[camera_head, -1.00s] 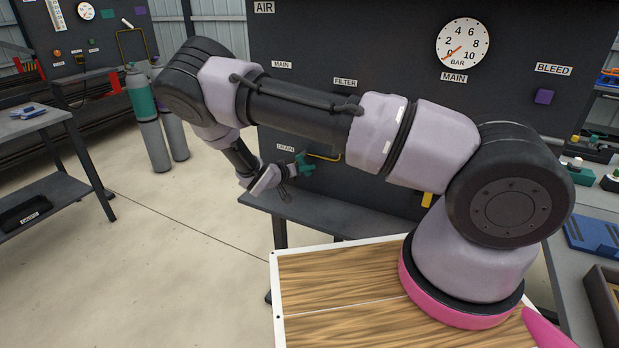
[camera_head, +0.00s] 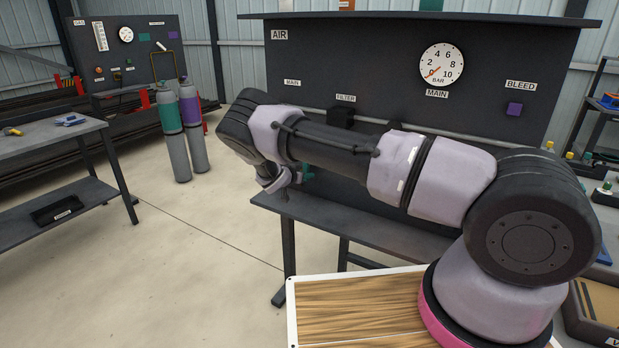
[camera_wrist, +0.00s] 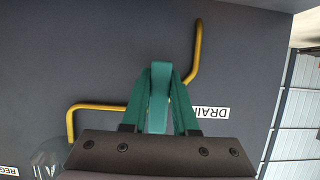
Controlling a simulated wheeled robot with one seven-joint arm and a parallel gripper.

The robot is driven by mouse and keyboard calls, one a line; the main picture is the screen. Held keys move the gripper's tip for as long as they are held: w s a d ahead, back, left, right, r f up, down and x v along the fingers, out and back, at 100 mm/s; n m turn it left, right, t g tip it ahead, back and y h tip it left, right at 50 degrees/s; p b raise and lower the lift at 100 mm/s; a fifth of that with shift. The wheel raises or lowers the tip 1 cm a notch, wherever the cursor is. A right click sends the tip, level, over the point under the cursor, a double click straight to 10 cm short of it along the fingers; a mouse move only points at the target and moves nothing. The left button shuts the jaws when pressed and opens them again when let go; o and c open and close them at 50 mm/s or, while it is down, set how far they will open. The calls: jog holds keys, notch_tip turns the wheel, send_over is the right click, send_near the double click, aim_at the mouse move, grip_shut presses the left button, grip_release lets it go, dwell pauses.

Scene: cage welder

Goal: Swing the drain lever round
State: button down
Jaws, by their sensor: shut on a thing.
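The drain lever (camera_wrist: 159,98) shows in the wrist view as a teal bar in front of the dark panel. My gripper (camera_wrist: 160,78) has its two teal fingers closed on either side of it. Part of the DRAIN label (camera_wrist: 209,112) shows beside the right finger, upside down. In the head view a small teal piece (camera_head: 307,173) shows at the panel by my wrist. My gripper is mostly hidden there behind my own arm.
Yellow bent bars stand out from the panel left (camera_wrist: 95,107) and upper right (camera_wrist: 197,50) of the fingers. A dark bench (camera_head: 375,228) runs below the panel. Gas cylinders (camera_head: 176,150) and a table (camera_head: 60,137) stand at left, with open floor between.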

jog(key=shift+a+f, duration=0.1)
jog(key=c, duration=0.7)
grip_release()
jog(key=v, duration=1)
jog(key=shift+s+a, duration=0.15)
jog(key=shift+s, duration=0.25)
